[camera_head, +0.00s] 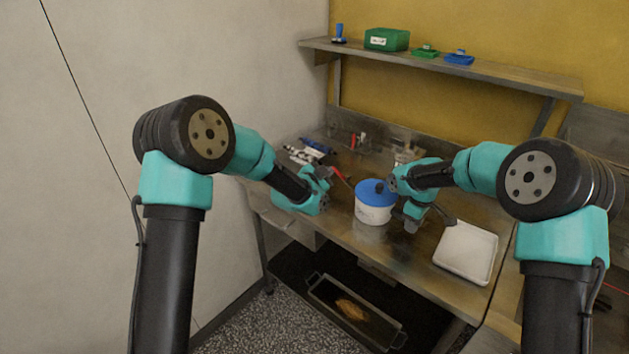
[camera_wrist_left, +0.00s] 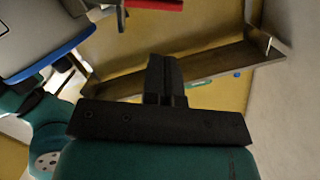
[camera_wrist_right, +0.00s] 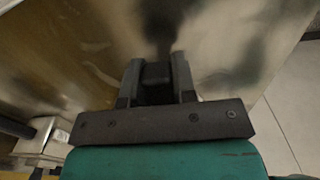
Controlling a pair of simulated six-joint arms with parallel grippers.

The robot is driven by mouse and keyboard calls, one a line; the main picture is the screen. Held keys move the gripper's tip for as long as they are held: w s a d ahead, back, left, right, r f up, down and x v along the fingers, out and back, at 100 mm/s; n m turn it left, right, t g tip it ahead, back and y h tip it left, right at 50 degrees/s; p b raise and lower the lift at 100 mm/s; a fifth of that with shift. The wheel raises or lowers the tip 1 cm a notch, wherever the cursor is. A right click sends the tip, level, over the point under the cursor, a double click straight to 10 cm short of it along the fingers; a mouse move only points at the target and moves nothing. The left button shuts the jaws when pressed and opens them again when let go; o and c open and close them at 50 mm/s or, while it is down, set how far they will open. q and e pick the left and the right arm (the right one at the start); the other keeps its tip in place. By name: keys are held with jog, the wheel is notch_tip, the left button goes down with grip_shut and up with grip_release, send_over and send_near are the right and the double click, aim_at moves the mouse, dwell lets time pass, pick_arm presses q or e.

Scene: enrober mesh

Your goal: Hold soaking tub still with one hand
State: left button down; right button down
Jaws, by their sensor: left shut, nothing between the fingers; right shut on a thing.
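The soaking tub (camera_head: 373,210) is a white round tub with a blue lid (camera_head: 377,190) that has a dark knob. It stands upright on the metal table between my grippers. In the left wrist view the tub (camera_wrist_left: 45,30) shows partly at the upper left. My left gripper (camera_head: 325,172) is left of the tub, and its fingers (camera_wrist_left: 164,75) are shut and empty. My right gripper (camera_head: 448,220) is right of the tub. Its fingers (camera_wrist_right: 157,75) are shut on a small dark thing, mostly hidden. I cannot tell whether either arm touches the tub.
A white tray (camera_head: 467,252) lies at the table's right front. Red-handled and dark tools lie at the back left. A shelf (camera_head: 440,68) above holds a green box (camera_head: 387,39) and small blue and green items. A long pan (camera_head: 355,312) sits below the table.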

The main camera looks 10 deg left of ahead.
pick_arm(q)
jog(key=v, duration=0.7)
pick_arm(e)
jog(key=c, duration=0.8)
grip_release()
jog(key=shift+c, duration=0.2)
jog(key=shift+r, duration=0.1)
notch_tip(320, 180, up, 12)
pick_arm(q)
jog(key=shift+a, duration=0.1)
